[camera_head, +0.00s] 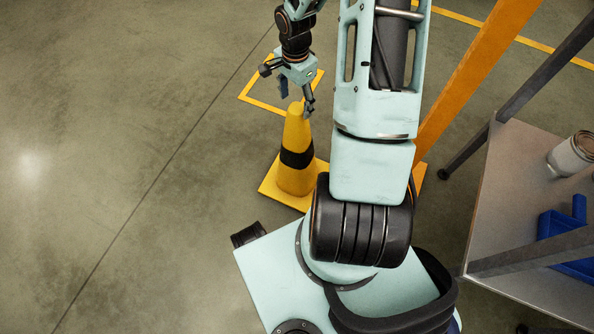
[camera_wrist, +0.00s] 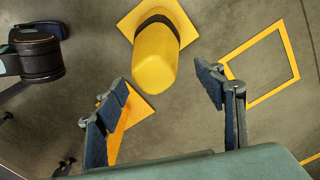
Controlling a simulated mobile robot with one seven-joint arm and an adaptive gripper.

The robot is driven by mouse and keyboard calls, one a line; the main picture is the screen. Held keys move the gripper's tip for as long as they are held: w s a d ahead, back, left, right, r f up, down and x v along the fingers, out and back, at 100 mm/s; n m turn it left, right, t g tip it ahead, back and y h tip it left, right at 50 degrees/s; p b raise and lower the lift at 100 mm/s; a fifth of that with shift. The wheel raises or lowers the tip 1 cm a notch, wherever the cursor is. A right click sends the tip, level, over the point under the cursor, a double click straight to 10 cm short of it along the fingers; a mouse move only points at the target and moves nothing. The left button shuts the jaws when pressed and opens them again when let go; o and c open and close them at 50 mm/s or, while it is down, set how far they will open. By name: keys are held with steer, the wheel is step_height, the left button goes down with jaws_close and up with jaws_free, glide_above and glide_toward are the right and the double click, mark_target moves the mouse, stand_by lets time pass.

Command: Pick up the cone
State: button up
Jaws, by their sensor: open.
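A yellow cone (camera_head: 296,153) with a black band and a square yellow base stands upright on the floor, left of my arm in the head view. In the wrist view the cone (camera_wrist: 156,58) shows its rounded top toward me, beyond the fingertips and roughly between their lines. My gripper (camera_head: 296,97) is at the cone's top in the head view, with its fingers spread. In the wrist view my gripper (camera_wrist: 163,80) is open with nothing between its fingers. I cannot tell whether a finger touches the cone.
A yellow square outline (camera_head: 256,100) is marked on the floor behind the cone. An orange post (camera_head: 470,80) rises right of my arm. A grey table (camera_head: 500,190) at the right carries a can (camera_head: 572,155) and a blue bin (camera_head: 562,232). The floor at left is clear.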

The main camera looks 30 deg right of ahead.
mark_target(297, 108)
steer(key=f, duration=0.1)
steer(key=f+b, duration=0.1)
steer(key=f, duration=0.1)
steer(key=f+b, duration=0.1)
steer(key=shift+s+f, duration=0.25)
steer(key=shift+s, duration=0.15)
steer(key=shift+f, duration=0.45)
jaws_close()
steer(key=shift+w+r, duration=0.1)
steer(key=shift+w, duration=0.05)
